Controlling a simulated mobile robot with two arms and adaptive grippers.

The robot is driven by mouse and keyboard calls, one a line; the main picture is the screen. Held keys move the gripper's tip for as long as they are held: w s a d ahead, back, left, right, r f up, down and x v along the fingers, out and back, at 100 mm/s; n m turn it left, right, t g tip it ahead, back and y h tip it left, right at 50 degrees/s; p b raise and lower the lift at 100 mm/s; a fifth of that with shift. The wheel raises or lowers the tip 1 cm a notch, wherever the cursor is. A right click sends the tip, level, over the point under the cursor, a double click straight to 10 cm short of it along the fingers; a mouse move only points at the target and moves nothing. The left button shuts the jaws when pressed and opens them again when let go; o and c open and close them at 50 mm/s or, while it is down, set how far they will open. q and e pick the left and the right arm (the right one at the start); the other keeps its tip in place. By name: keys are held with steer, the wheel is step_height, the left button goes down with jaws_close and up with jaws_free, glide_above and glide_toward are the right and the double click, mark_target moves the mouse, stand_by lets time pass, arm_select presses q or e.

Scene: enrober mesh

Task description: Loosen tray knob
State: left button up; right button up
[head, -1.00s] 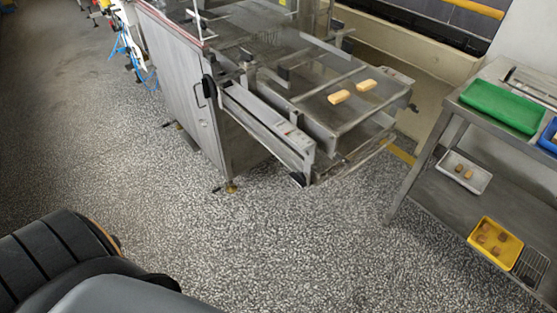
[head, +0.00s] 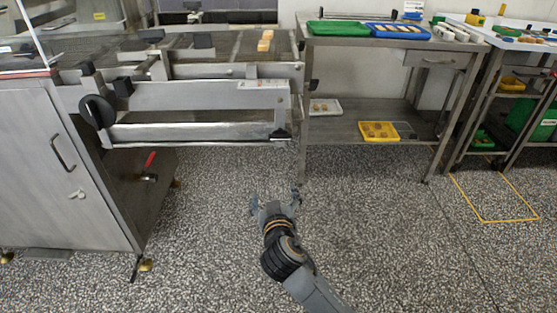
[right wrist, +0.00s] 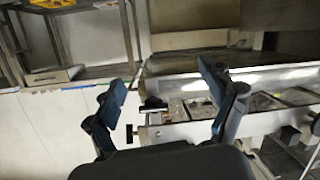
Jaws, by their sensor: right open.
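The steel enrober machine (head: 200,95) stands at the left in the head view. A large round black knob (head: 97,111) is on its side, and a small black knob (head: 280,134) is at the right end of the lower rail. I cannot tell which one is the tray knob. My right gripper (head: 275,202) is open and empty above the floor, below and apart from the rail end. In the right wrist view, its spread fingers (right wrist: 162,84) frame a small black knob (right wrist: 130,134) and another dark knob (right wrist: 153,103) beyond. My left gripper is not in view.
A steel table (head: 380,43) with a green tray (head: 337,28) and a blue tray (head: 397,31) stands right of the machine. Its lower shelf holds a yellow tray (head: 379,131). A red-handled valve (head: 150,160) sits under the machine. The floor (head: 390,240) in front is free.

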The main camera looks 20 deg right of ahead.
mark_target(280, 139)
step_height(280, 139, up, 10)
steer(key=s+d+m+t+h+b, duration=0.1)
steer(key=s+m+t+h+b, duration=0.1)
steer(key=m+t+b, duration=0.1)
steer(key=x, duration=0.8)
steer(key=b+x, duration=0.1)
steer(key=x, duration=0.3)
steer(key=shift+w+d+f, duration=0.1)
steer(key=shift+w+f, duration=0.05)
steer(key=shift+f, duration=0.15)
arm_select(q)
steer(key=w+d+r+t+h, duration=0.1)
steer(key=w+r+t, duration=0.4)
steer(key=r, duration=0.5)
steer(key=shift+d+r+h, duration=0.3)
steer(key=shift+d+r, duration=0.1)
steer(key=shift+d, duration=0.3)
arm_select(e)
steer(key=shift+w+d, duration=0.2)
steer(key=shift+w, duration=0.35)
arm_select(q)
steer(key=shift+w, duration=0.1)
arm_select(e)
steer(key=c, duration=1.2)
